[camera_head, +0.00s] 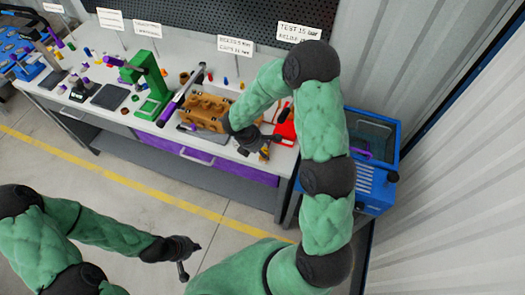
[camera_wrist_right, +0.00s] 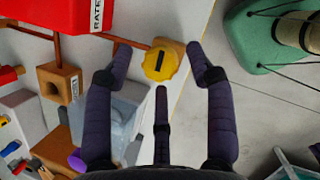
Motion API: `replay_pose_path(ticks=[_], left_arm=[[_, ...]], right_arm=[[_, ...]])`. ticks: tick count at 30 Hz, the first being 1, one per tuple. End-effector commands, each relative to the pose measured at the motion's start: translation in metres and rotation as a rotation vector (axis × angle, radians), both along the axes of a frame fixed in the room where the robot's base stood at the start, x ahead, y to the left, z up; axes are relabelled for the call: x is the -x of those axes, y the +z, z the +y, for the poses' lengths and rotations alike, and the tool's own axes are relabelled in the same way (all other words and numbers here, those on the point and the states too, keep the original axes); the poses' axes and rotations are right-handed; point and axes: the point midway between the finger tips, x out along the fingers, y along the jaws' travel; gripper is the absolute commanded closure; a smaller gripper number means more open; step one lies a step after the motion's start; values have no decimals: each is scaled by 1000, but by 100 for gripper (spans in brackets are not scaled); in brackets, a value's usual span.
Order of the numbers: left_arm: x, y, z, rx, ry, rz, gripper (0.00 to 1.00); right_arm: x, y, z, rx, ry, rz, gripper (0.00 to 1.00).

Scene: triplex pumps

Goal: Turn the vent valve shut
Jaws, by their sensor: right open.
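The vent valve appears to be the round yellow knob (camera_wrist_right: 160,63) with a dark slot, on a tan block near the table edge in the right wrist view. My right gripper (camera_wrist_right: 158,78) is open, with fingers on either side of the knob and a third finger below it. The fingers look apart from the knob; the depth gap is hard to judge.
A red box (camera_wrist_right: 45,17) with a label and a copper pipe lie close to the knob. A brown pump block (camera_head: 205,112), a green press (camera_head: 150,85) and small parts crowd the white bench (camera_head: 75,103). A blue machine (camera_head: 375,180) stands right. The floor in front is clear.

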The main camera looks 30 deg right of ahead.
Motion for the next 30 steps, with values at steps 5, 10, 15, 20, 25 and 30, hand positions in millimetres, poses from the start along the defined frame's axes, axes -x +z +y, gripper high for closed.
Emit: replay_pose_path(ticks=[5,10,15,20,25,30], left_arm=[[0,-2,0,0,0,0,100],[0,-2,0,0,0,0,100],[0,-2,0,0,0,0,100],[0,-2,0,0,0,0,100],[0,-2,0,0,0,0,100],[0,-2,0,0,0,0,100]], right_arm=[[0,-10,-4,-1,0,0,44],[0,-11,-4,-1,1,-1,44],[0,-11,-4,-1,0,-1,58],[1,-11,-4,0,0,0,96],[1,-11,-5,1,-3,2,96],[1,-11,-5,3,-31,2,96]])
